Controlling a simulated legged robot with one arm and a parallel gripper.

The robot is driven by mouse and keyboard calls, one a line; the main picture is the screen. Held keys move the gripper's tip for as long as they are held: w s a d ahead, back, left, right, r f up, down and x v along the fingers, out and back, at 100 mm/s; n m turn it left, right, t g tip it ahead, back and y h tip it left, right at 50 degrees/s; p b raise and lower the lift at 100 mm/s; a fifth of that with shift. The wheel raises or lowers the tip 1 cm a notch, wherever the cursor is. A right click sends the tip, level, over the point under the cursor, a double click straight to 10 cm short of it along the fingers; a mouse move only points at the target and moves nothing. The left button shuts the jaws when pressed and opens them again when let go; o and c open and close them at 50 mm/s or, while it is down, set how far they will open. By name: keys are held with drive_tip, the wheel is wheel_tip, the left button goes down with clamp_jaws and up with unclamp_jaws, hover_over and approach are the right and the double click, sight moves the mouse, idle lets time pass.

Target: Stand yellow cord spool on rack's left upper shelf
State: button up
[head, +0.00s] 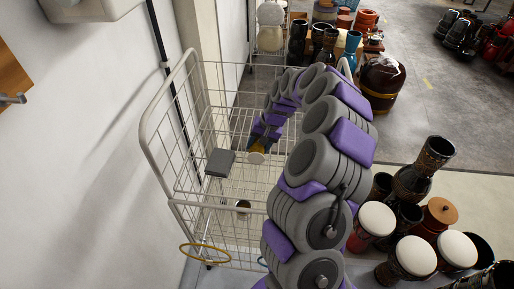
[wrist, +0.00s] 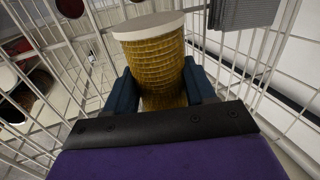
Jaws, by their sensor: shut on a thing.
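The yellow cord spool (wrist: 155,62) has a pale round end cap and stands between the two blue fingers of my gripper (wrist: 163,88) in the wrist view. My gripper is shut on it. In the head view my gripper (head: 261,145) reaches into the white wire rack (head: 172,140), and the spool's pale cap (head: 256,158) shows at its tip. The rack's wire upper shelf (head: 235,185) lies around and below the spool. I cannot tell whether the spool touches the shelf. My arm hides the rack's right part.
A dark grey box-like thing (head: 219,162) is on the rack, left of the spool. A yellow ring (head: 205,253) hangs at the rack's front. Goblet drums (head: 415,255) crowd the floor at right. A white wall (head: 90,150) stands close at left.

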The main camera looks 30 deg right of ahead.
drive_tip(key=shift+r, duration=0.15)
wheel_tip(320, 180, up, 3)
drive_tip(key=shift+r+p, duration=0.15)
drive_tip(key=shift+p, duration=0.5)
drive_tip(key=shift+s+r, duration=0.15)
drive_tip(key=shift+s, duration=0.05)
drive_tip(key=s+a, duration=0.1)
drive_tip(key=s, duration=0.4)
drive_tip(key=s+a+p, duration=0.1)
drive_tip(key=s+a, duration=0.1)
drive_tip(key=s, duration=0.3)
drive_tip(key=s+a+r+p, duration=0.1)
drive_tip(key=s, duration=0.4)
drive_tip(key=shift+a+r, duration=0.1)
drive_tip(key=shift+a, duration=0.25)
